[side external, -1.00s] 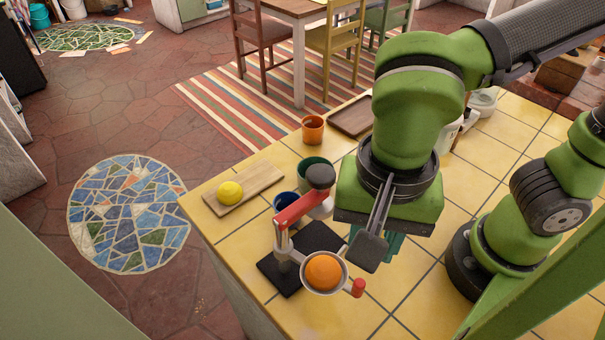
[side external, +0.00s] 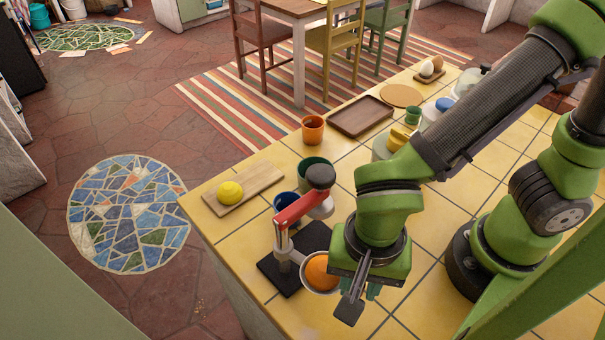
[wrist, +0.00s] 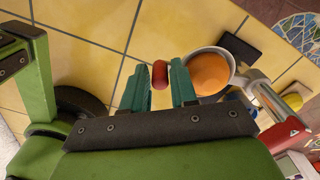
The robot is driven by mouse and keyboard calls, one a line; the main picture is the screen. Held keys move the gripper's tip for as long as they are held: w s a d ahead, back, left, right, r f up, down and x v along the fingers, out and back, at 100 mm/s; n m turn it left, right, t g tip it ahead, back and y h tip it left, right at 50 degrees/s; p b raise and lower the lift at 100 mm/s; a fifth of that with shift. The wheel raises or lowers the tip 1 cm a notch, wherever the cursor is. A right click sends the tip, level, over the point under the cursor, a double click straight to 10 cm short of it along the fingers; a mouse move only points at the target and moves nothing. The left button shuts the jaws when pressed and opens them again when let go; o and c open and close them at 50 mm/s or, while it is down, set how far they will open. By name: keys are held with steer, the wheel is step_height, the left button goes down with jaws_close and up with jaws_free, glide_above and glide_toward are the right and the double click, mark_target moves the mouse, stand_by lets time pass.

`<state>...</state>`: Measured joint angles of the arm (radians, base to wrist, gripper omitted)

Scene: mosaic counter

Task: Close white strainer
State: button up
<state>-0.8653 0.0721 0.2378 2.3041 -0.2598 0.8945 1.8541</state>
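The white strainer (side external: 306,284) is a round cup holding an orange half (side external: 319,272). The press has a red lever (side external: 298,210) with a grey head, raised. My gripper (wrist: 159,78) is open, its two teal fingers on either side of the red knob with gaps visible. In the side view my gripper (side external: 372,291) hides the knob and part of the strainer.
A black base (side external: 283,270) lies under the press. A blue cup (side external: 286,203) and dark green cup (side external: 314,172) stand behind it. A board with a lemon (side external: 230,192) lies left. An orange mug (side external: 313,129) and brown tray (side external: 360,116) are farther back. Front tiles are clear.

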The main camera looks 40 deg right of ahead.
jaws_close()
steer(key=shift+d, duration=0.1)
steer(key=w+d+n, duration=0.8)
steer(key=d+n, duration=0.1)
steer(key=n, duration=0.2)
steer(key=shift+d, duration=0.3)
stand_by(1.0)
steer(key=shift+w+r, duration=0.1)
stand_by(0.3)
steer(key=shift+o, duration=0.3)
jaws_free()
